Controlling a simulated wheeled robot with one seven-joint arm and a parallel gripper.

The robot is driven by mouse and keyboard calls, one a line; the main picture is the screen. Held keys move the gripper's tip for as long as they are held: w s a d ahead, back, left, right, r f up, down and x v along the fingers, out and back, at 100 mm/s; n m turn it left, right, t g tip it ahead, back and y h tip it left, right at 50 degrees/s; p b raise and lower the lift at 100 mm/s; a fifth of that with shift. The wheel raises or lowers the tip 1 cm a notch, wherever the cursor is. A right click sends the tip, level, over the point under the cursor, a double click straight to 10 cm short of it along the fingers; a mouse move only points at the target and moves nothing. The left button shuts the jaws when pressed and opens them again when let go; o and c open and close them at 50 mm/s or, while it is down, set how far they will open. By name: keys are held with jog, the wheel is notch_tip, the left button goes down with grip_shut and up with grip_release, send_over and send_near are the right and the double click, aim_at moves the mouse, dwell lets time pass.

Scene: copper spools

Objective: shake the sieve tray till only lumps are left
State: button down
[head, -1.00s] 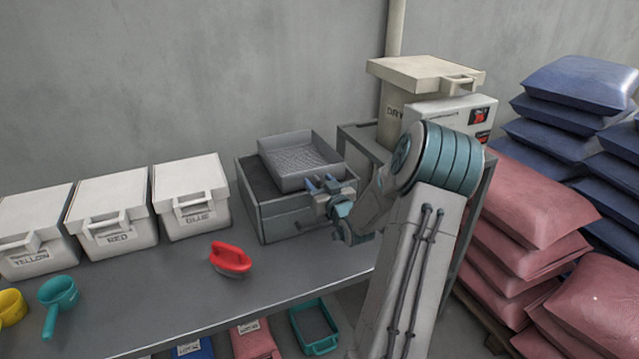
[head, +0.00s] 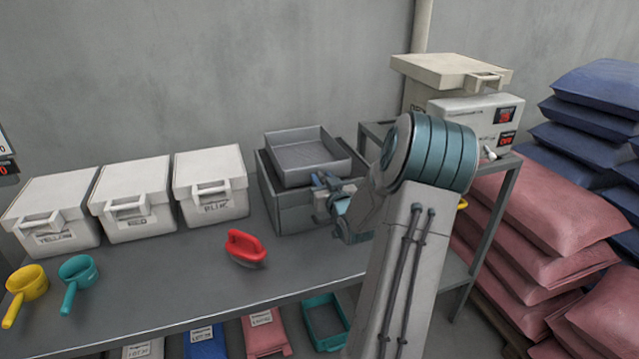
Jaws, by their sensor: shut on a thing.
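The grey sieve tray (head: 308,153) sits over the open grey box (head: 293,222) on the bench, toward its back edge. The tray floor looks plain grey at this size. I cannot make out any lumps or powder on it. My gripper (head: 325,184) is shut on the tray's near right side. The grip itself is partly hidden by the fingers and wrist. The inside of the box is mostly covered by the tray.
White lidded bins (head: 212,188) stand in a row to the left. A red-handled brush or scraper (head: 246,248), a teal scoop (head: 77,275) and a yellow scoop (head: 25,286) lie on the bench (head: 170,285). A side stand with a white device (head: 478,119) is at the right.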

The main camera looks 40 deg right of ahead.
jog(key=shift+s+d, duration=0.1)
jog(key=shift+d, duration=0.15)
jog(key=c, duration=1.1)
grip_release()
jog(key=b+v, duration=0.1)
jog(key=v, duration=1.3)
